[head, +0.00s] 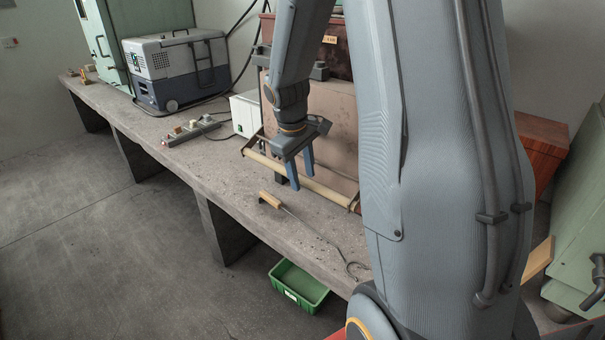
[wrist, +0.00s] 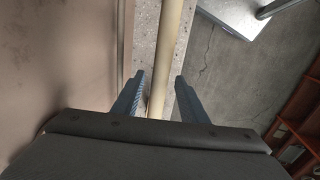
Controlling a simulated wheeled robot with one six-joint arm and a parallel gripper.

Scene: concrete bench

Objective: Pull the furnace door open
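The furnace door (head: 325,115) is a flat pinkish-tan panel on the bench, upright and apparently shut. A cream bar handle (head: 332,193) runs along its lower front, held off the door by dark brackets. My gripper (head: 302,180) points down at the handle with blue fingers apart. In the wrist view the handle (wrist: 173,45) runs between the two open fingertips (wrist: 160,78), nearer the left one. I see a gap on the right side; contact on the left cannot be told. The door face (wrist: 62,60) fills the left of the wrist view. My arm hides the door's right part.
On the concrete bench (head: 225,165), a wooden-handled hooked tool (head: 272,200) lies in front of the door. A white box (head: 245,113), a power strip (head: 190,132) and a grey-blue cooler (head: 178,68) stand left. A green bin (head: 298,286) is on the floor below; open floor lies in front.

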